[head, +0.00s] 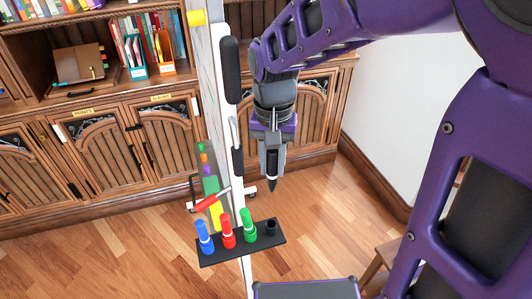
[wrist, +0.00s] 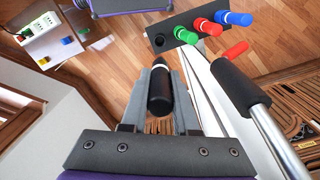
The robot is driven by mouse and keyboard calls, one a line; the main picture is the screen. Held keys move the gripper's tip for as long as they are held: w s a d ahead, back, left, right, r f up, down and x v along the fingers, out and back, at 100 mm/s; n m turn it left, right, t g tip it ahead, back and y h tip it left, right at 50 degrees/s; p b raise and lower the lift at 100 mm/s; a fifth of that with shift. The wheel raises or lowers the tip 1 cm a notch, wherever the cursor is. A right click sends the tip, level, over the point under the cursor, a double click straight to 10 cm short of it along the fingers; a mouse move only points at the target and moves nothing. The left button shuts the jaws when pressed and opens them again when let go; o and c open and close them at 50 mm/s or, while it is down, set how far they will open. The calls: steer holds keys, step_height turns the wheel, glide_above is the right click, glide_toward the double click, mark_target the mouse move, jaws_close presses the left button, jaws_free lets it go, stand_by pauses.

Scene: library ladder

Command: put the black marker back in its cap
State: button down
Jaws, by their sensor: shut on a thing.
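My gripper (head: 271,163) is shut on the black marker (head: 271,172), which points down with its dark tip below the fingers. The marker also shows between the fingers in the wrist view (wrist: 160,92). A black holder (head: 210,258) carries upright blue (head: 204,238), red (head: 228,232) and green (head: 248,226) markers. At its right end stands the short black cap (head: 270,228), with a dark open top and nothing in it. In the wrist view the cap (wrist: 158,40) is beyond the marker. The marker is above the cap and apart from it.
A pale upright post (head: 215,110) with a black handle (head: 231,70) stands just left of my gripper. A red tool (head: 210,201) sticks out near the holder. Wooden cabinets (head: 110,150) line the back.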

step_height(320, 180, down, 18)
steer(key=shift+r+b, duration=0.2)
steer(key=shift+b, duration=0.1)
steer(key=c, duration=0.7)
jaws_free()
steer(key=shift+f, duration=0.15)
step_height(320, 180, up, 18)
steer(key=shift+f+p, duration=0.25)
steer(key=shift+p, duration=0.05)
